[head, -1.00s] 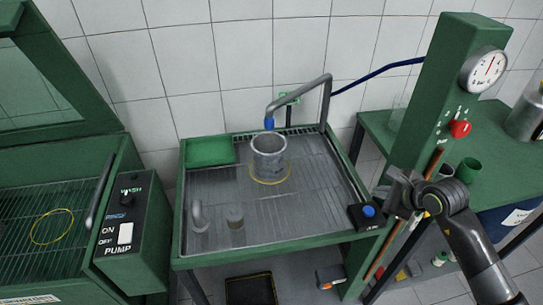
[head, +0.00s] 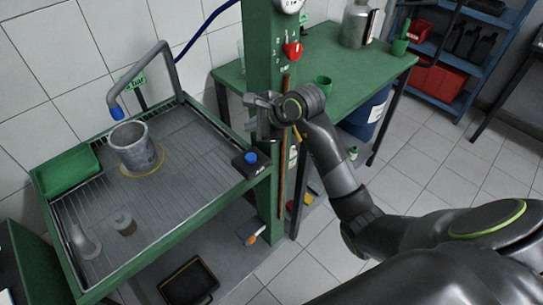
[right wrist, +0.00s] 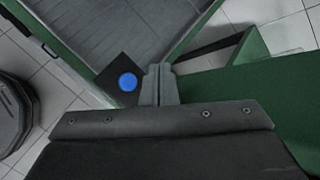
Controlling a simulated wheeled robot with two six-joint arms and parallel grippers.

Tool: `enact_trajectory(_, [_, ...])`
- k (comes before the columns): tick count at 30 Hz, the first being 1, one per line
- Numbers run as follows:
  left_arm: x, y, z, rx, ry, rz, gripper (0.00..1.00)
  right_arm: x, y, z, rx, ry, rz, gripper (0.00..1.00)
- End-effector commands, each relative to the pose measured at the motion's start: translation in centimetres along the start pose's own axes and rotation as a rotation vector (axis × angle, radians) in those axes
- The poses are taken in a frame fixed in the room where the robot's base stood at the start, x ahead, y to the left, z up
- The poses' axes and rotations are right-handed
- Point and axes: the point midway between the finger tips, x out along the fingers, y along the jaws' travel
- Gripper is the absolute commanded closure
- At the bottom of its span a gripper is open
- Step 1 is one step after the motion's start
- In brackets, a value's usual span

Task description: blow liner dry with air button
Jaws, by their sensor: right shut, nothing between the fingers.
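The grey metal liner (head: 133,150) stands upright inside a yellow ring on the slatted drain table (head: 160,215). The bent air pipe (head: 150,72) with a blue nozzle (head: 116,113) ends just above the liner's rim. The blue air button (head: 251,157) sits on a black box at the table's right front corner; it also shows in the right wrist view (right wrist: 127,82). My right gripper (head: 257,112) is shut and empty, above and close to the button box, beside the green column. In the right wrist view its fingers (right wrist: 158,82) lie just right of the button. My left gripper is not in view.
A green column (head: 262,60) with a red knob (head: 292,50) rises close behind my right gripper. A green tray (head: 66,172) and small metal parts (head: 124,223) lie on the drain table. A green bench (head: 350,75) with a green cup stands behind at right.

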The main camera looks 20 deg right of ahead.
Motion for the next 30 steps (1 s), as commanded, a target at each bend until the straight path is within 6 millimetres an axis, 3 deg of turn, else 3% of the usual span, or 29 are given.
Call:
enact_trajectory(4, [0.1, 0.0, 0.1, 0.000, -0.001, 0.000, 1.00, 0.3, 0.0, 1.1, -0.015, -0.010, 0.011, 1.00])
enact_trajectory(17, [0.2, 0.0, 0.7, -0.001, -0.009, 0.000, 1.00, 0.4, 0.1, 1.0, -0.016, -0.010, 0.012, 1.00])
enact_trajectory(30, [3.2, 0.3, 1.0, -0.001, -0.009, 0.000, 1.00, 3.6, 2.5, -1.3, -0.015, -0.010, 0.013, 1.00])
